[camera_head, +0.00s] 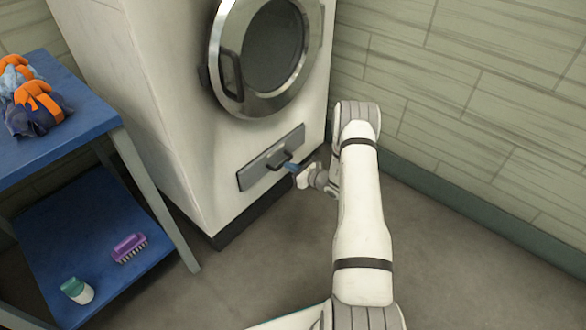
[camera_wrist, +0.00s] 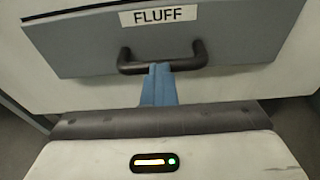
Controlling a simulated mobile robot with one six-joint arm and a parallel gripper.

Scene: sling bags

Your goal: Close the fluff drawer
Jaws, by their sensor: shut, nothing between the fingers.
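The fluff drawer (camera_head: 258,164) is a grey panel with a dark handle, low on the front of the white machine. In the wrist view its grey front (camera_wrist: 100,40) carries a white label reading FLUFF, and the black handle (camera_wrist: 130,67) is below the label. The panel looks about flush with the machine; a dark line shows along its top edge in the wrist view. My gripper (camera_head: 290,166) is at the handle, and its blue fingers (camera_wrist: 159,80) are shut together, with tips at the handle's bar. Whether they touch it, I cannot tell.
The white machine (camera_head: 165,100) has a round door (camera_head: 262,55) above the drawer. A blue two-level table (camera_head: 60,140) stands at left, with orange and blue bags (camera_head: 35,105) on top and a purple brush (camera_head: 129,247) and a green-capped bottle (camera_head: 77,290) below. Floor at right is clear.

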